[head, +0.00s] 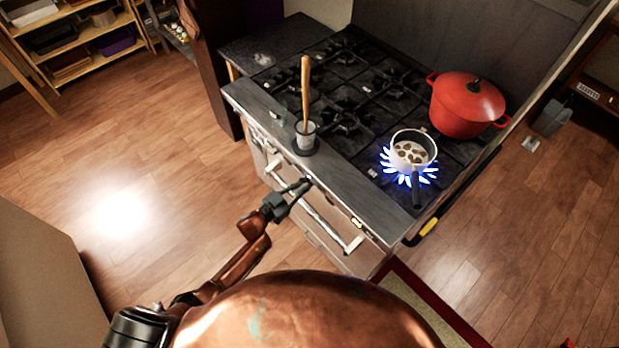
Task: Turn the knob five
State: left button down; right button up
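The stove (345,215) stands in the middle right, its front panel facing the lower left. The knobs on that panel are small and foreshortened, and I cannot tell which one is knob five. My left gripper (304,184) is at the front panel, just below the front edge of the stove top. Its fingertips are close to or touching a small part there; I cannot tell which. The fingers are too small to show whether they are open or shut. My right gripper is not in view.
A white saucepan (405,160) stands over a lit blue flame, its dark handle toward the front edge. A red pot (462,110) stands behind it. A grey cup (306,138) with a wooden utensil sits on the front ledge. An oven handle (330,225) juts out below the panel.

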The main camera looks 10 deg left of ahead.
pick_arm(q)
jog(key=shift+w+r, duration=0.15)
jog(key=shift+r, duration=0.2)
jog(key=shift+r+n+p, duration=0.2)
jog(key=shift+n+p, duration=0.55)
jog(key=shift+n, duration=0.25)
jog(key=shift+n+p, duration=0.3)
jog(key=shift+n, duration=0.8)
jog(key=shift+f+n, duration=0.2)
jog(key=shift+n, duration=0.2)
